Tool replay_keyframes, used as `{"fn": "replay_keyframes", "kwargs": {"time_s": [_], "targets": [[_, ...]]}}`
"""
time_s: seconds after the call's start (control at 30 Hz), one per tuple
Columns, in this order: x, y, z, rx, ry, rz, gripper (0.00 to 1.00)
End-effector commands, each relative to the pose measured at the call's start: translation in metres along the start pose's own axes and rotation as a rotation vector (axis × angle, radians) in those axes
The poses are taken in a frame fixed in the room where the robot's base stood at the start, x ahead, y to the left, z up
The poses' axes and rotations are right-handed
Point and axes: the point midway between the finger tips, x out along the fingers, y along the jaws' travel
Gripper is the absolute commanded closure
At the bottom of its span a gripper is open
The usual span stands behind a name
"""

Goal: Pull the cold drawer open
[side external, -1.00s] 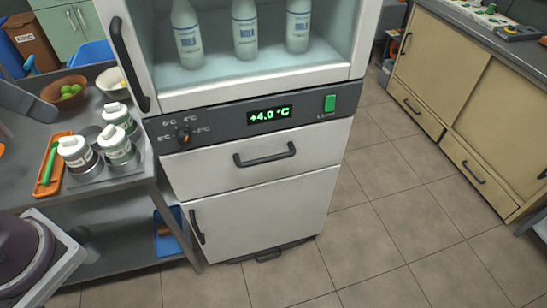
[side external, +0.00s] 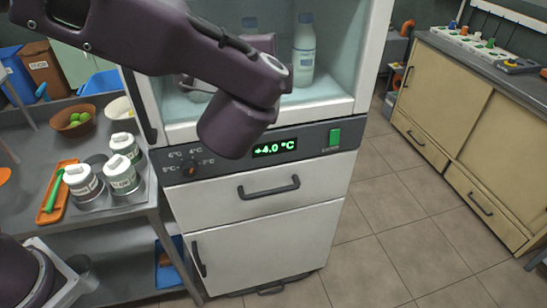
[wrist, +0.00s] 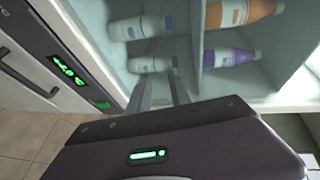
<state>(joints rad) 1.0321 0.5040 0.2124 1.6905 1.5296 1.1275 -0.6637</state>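The cold drawer (side external: 217,203) is the white front with a dark bar handle (side external: 268,188), just under the cabinet's control panel (side external: 250,146). The drawer looks shut. Its handle also shows at the left of the wrist view (wrist: 27,78). My gripper (wrist: 158,86) is open and empty in the wrist view, its two fingers apart. It points into the upper compartment of bottles, above the panel and away from the drawer handle. In the side view my arm crosses in front of that compartment and hides most of the gripper.
Milk bottles (wrist: 150,62) stand in the open upper compartment, with an orange bottle (wrist: 240,12) and a purple-labelled bottle (wrist: 232,56) beyond a divider. A side table (side external: 100,218) with white-lidded jars (side external: 123,177) stands left. The floor (side external: 390,245) at right is clear.

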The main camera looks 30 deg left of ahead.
Motion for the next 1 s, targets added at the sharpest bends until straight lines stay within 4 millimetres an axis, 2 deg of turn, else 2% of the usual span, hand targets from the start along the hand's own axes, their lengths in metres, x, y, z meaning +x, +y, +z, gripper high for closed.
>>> {"fn": "replay_keyframes", "kwargs": {"time_s": [0.03,0.27,0.4,0.5,0.63,0.73,1.0], "targets": [[0.005,0.038,0.002,0.022,0.001,0.005,0.75],[0.035,0.19,0.015,0.017,-0.001,0.006,0.75],[0.054,0.291,0.023,0.007,0.0,0.006,0.75],[0.065,0.346,0.027,-0.002,0.0,0.005,0.75],[0.072,0.379,0.029,-0.007,-0.001,0.004,0.75],[0.083,0.383,0.029,-0.008,-0.002,0.003,0.75],[0.133,0.382,0.029,-0.007,-0.003,0.004,0.75]]}}
